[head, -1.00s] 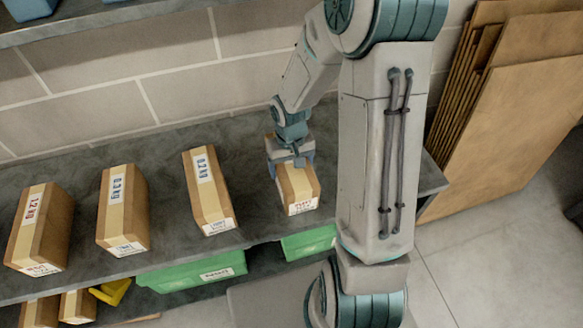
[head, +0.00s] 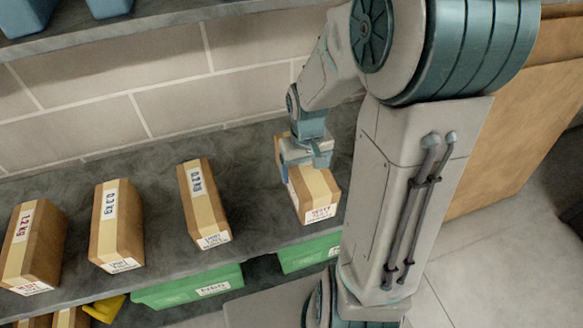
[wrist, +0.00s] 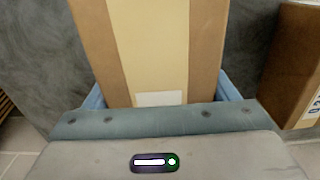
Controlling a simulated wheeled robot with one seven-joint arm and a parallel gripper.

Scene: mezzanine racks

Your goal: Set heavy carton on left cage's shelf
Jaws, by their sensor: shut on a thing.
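My gripper (head: 307,163) is shut on a brown carton (head: 318,190) with a pale tape strip, at the right end of the grey shelf. The carton's front label has red print that I cannot read, and my fingers cover part of its top. It appears lifted a little off the shelf. In the wrist view the carton (wrist: 155,50) sits between the blue fingers. A carton marked 1.2 kg in red (head: 35,250) stands at the far left of the shelf. No cage is recognisable in these views.
Cartons marked 0.3 kg (head: 117,228) and 0.2 kg (head: 205,205) stand on the same shelf (head: 265,215). Green bins (head: 188,287) and a yellow item (head: 104,308) are below. An upper shelf (head: 125,28) holds blue containers. Brown panels (head: 535,140) lean at the right.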

